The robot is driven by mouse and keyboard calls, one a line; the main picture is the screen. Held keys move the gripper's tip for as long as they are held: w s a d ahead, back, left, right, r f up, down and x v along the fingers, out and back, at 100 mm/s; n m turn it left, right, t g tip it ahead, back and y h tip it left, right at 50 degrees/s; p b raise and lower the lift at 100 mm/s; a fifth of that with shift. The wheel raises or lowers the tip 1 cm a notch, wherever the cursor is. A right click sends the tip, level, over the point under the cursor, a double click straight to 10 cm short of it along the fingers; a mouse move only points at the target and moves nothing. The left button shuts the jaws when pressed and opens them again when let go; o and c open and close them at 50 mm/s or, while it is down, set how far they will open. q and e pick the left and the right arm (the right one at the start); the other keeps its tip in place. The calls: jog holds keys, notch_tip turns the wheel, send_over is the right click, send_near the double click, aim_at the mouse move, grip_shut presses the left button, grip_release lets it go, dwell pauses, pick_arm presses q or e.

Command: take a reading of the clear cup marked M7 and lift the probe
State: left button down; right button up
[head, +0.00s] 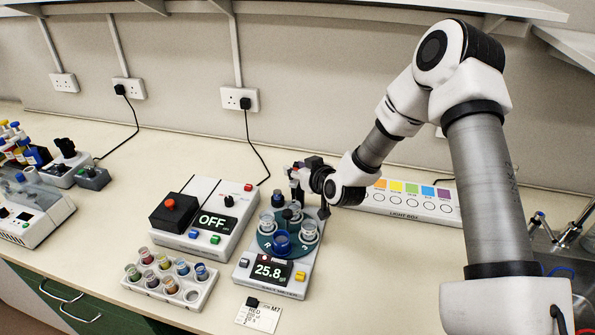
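A meter (257,286) with a lit display reading 25.8 stands at the middle of the bench. Its teal turntable (265,243) carries several clear cups, among them one at the left (267,223), one at the right (309,231) and one with blue in it at the front (282,243). I cannot read M7 on any cup. A card (260,315) lettered M7 lies in front. My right gripper (297,178) is at the back of the turntable, above it; its fingers are too small to tell open from shut. I cannot make out the probe clearly. My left gripper is not in view.
A box reading OFF (207,222) with a red button stands left of the meter. A white rack (153,289) of coloured cups sits in front of it. A light box (407,206) lies behind at the right. Bottles and instruments crowd the far left.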

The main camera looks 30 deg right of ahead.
jog(key=shift+s, duration=0.1)
jog(key=d+v, duration=0.1)
jog(key=v, duration=1)
jog(key=shift+s+a+r, duration=0.15)
jog(key=shift+s+a, duration=0.2)
jog(key=shift+a, duration=0.15)
